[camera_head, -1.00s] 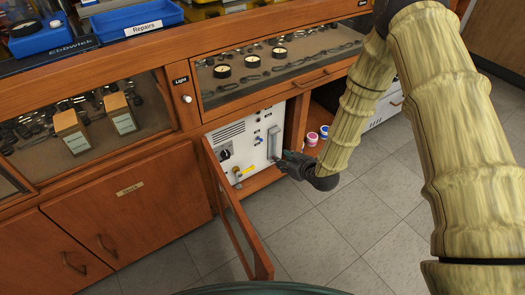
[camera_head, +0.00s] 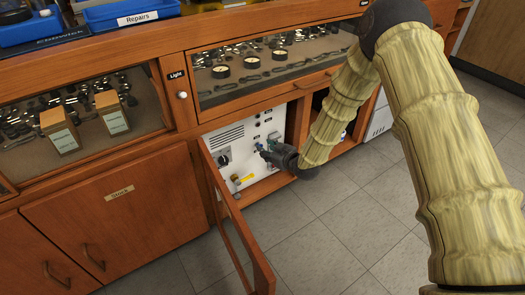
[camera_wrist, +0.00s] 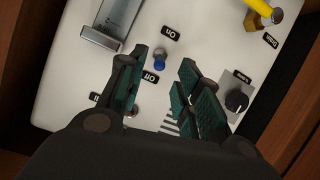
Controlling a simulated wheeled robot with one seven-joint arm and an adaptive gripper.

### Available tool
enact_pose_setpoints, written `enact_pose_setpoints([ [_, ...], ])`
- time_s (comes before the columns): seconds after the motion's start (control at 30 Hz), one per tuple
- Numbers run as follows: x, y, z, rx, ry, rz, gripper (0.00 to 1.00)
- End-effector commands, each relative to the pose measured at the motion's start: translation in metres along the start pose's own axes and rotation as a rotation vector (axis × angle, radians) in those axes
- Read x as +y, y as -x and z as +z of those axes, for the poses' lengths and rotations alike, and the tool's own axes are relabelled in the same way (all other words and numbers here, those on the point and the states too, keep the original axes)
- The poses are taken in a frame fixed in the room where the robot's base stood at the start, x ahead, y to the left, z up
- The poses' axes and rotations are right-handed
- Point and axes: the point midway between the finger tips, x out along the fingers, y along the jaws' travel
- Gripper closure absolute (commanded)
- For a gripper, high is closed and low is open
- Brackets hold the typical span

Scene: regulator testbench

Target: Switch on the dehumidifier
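The dehumidifier is a white panel (camera_head: 234,140) in a wooden cabinet bay, with its door swung open. Which way the switch is set cannot be told. My gripper (camera_head: 266,150) is in front of the right part of the panel. In the wrist view my gripper (camera_wrist: 164,70) is open and empty, with the switch showing between and just beyond its fingertips. Whether a finger touches the panel cannot be told.
The open wooden door (camera_head: 240,230) juts out left of my gripper. The panel also carries a black knob (camera_wrist: 237,101), a yellow-handled valve (camera_wrist: 260,12) and a metal bracket-like part (camera_wrist: 110,20). A light switch (camera_head: 182,95) sits above. Floor to the right is clear.

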Motion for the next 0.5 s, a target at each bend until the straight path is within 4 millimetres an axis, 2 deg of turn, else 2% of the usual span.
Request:
enact_pose_setpoints([
  [0.03,-0.001,-0.009,0.003,0.000,0.001,0.000,0.66],
  [0.2,-0.001,-0.028,0.002,-0.001,0.000,0.000,0.66],
  [0.5,-0.001,-0.038,0.000,-0.001,-0.001,0.000,0.66],
])
